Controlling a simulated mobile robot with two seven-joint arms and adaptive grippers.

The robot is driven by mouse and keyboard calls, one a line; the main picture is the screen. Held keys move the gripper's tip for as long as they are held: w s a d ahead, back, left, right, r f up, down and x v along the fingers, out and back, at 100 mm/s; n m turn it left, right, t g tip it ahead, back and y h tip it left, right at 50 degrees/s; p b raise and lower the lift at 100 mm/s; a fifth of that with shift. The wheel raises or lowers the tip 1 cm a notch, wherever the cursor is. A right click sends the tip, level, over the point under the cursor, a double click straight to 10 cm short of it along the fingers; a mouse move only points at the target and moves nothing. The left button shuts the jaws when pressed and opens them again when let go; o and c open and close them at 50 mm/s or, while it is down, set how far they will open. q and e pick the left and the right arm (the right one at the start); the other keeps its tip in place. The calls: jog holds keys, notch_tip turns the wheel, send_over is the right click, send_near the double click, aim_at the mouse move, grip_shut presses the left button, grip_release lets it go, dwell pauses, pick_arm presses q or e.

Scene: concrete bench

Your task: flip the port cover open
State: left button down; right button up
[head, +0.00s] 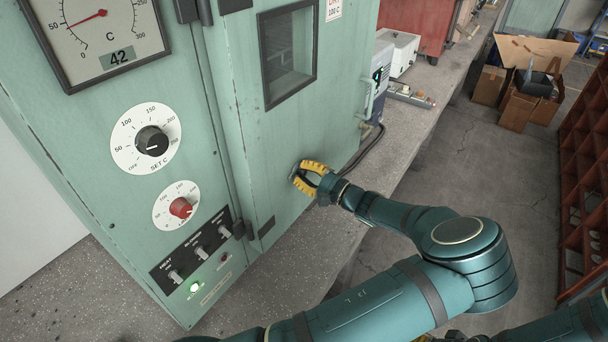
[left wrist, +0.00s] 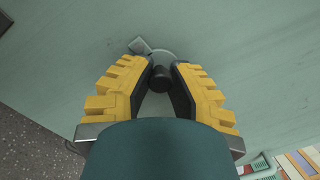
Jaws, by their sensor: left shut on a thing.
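The port cover (left wrist: 163,57) is a small grey disc with a dark knob (left wrist: 161,78), flat against the green door (head: 285,130) of the oven-like cabinet. It shows in the left wrist view; in the head view my gripper hides it. A small light tab (left wrist: 138,46) sticks out at its upper left. My left gripper (head: 299,176), with yellow ribbed fingers, reaches the lower part of the door. Its fingertips (left wrist: 162,72) are closed around the dark knob. A few yellow bits of my right gripper (head: 440,338) show at the bottom edge of the head view; its jaws are cut off.
The control panel, with a black dial (head: 152,141), a red dial (head: 180,208) and several switches, is left of the door. A door handle (head: 369,98) juts out at the right. The bench (head: 415,120) runs back with boxes and a power strip (head: 410,95).

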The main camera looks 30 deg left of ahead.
dwell(0.5)
pick_arm(q)
jog(key=c, duration=0.8)
grip_release()
jog(key=shift+r, duration=0.1)
jog(key=shift+c, duration=0.2)
jog(key=shift+s, duration=0.1)
jog(key=shift+d, duration=0.1)
jog(key=d+f, duration=0.1)
jog(key=d, duration=1)
jog(key=shift+s+d, duration=0.35)
